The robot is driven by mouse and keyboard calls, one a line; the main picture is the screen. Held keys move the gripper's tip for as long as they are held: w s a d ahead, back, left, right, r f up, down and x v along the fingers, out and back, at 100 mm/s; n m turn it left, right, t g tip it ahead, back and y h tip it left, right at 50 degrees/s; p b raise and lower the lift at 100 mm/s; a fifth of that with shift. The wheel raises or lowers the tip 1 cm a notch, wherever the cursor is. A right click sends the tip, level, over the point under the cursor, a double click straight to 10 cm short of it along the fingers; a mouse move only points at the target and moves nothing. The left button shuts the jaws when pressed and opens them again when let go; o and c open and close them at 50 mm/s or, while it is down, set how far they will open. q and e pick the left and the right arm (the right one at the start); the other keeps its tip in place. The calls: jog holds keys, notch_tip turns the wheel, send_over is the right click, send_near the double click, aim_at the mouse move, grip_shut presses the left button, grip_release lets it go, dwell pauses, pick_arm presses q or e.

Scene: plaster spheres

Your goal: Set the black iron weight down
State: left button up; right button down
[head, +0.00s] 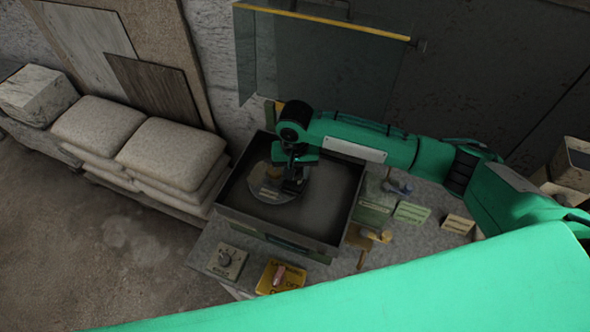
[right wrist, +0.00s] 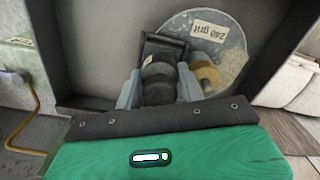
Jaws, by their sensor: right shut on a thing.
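My right gripper (head: 294,178) reaches into a dark open tray (head: 232,197) in the head view. It is shut on the black iron weight (right wrist: 159,88), which shows between its two pale fingers in the right wrist view. In the head view the weight is mostly hidden by the gripper. A round grey disc (right wrist: 222,58) labelled "240 grit" lies in the tray beside the weight; it also shows in the head view (head: 265,194). A brass-coloured knob (right wrist: 205,75) is at the disc, right by the fingers. I cannot tell whether the weight touches anything below. My left gripper is not in view.
The tray has raised walls and a bare floor right of the gripper. A dial box (head: 226,261) and a yellow switch box (head: 280,277) stand in front of it. Stacked sacks (head: 172,153) are at the left.

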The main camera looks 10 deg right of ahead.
jog(key=shift+f, duration=0.6)
jog(key=c, duration=0.8)
grip_release()
jog(key=shift+d, duration=0.1)
jog(key=shift+o, duration=0.2)
jog(key=shift+a+r, duration=0.15)
jog(key=shift+r, duration=0.75)
jog(key=shift+a+r, duration=0.1)
jog(key=shift+r, duration=0.75)
jog(key=shift+d+r, duration=0.1)
jog(key=shift+r, duration=0.15)
